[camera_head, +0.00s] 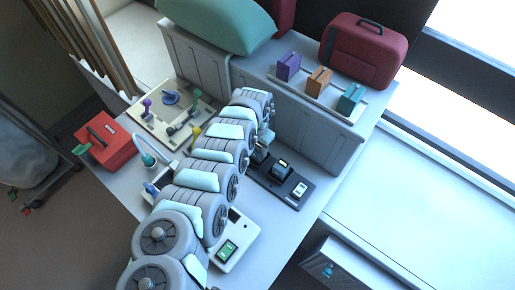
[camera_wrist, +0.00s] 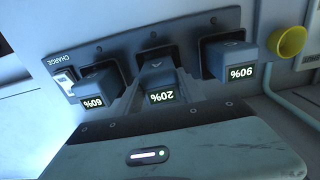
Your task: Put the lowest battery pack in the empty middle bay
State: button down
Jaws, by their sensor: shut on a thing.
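The dark battery pack marked 20% (camera_wrist: 161,97) is between the two grey fingers of my gripper (camera_wrist: 157,90) in the wrist view, and the gripper is shut on it. The pack is at the middle bay of the dark charger (camera_wrist: 88,52) marked CHARGE; how deep it sits I cannot tell. A pack marked 60% (camera_wrist: 97,90) is in the bay to its left and one marked 90% (camera_wrist: 230,62) is in the bay to its right. In the head view the charger (camera_head: 268,183) is partly hidden by my arm.
A yellow knob (camera_wrist: 289,42) and a pale cable lie beside the 90% pack. A raised shelf holds three small cases and a red suitcase (camera_head: 362,50).

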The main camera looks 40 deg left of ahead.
jog(key=shift+f, duration=0.45)
jog(key=shift+a, duration=0.1)
jog(key=shift+f, duration=0.35)
jog(key=c, duration=0.7)
grip_release()
jog(key=shift+r, duration=0.1)
notch_tip(320, 180, up, 11)
jog(key=shift+a+r, duration=0.1)
jog(key=shift+r, duration=0.7)
